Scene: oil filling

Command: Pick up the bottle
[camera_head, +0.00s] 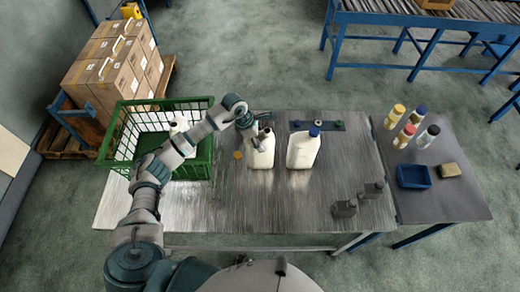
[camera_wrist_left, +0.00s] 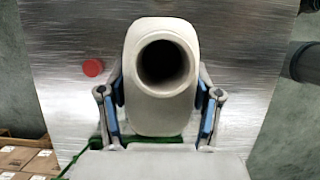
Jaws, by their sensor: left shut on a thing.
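A white bottle (camera_head: 262,152) with an open neck stands on the metal table (camera_head: 230,205) in the head view. My left gripper (camera_head: 262,138) is at its upper part. In the left wrist view the same bottle (camera_wrist_left: 160,100) shows its dark open mouth towards the camera. The blue-padded fingers of my left gripper (camera_wrist_left: 160,108) press on both its sides. A second white bottle (camera_head: 303,150) with a blue cap stands to its right, apart from it. My right gripper is not in view.
A green crate (camera_head: 196,163) with a white bottle inside stands at the table's left. A small round cap (camera_head: 238,155) lies left of the held bottle. Dark containers (camera_head: 344,208) stand at front right. A side table (camera_head: 445,200) holds several small bottles and a blue tray (camera_head: 413,177).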

